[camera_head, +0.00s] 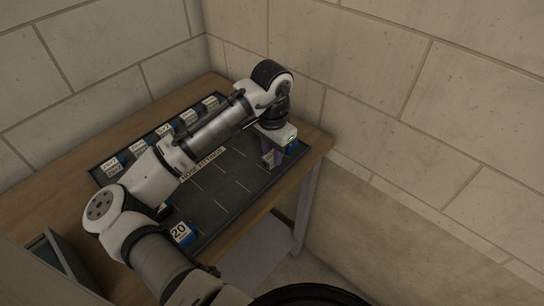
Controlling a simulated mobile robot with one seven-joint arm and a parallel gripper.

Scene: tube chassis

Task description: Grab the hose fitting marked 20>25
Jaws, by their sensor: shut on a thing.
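My gripper (272,157) is at the right end of the black hose fittings board (227,195), pointing down. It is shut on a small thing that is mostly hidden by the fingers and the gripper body. I cannot read any marking on that thing, so I cannot tell whether it is the fitting marked 20>25. A blue and white fitting block marked 20 (181,233) sits at the front left of the board, partly behind my arm. The rest of its marking is not legible.
Several small labelled fittings stand along the board's back edge, including one at the left end (113,167). The board lies on a wooden table (60,215) against block walls. My arm spans the board. The front middle slots look empty.

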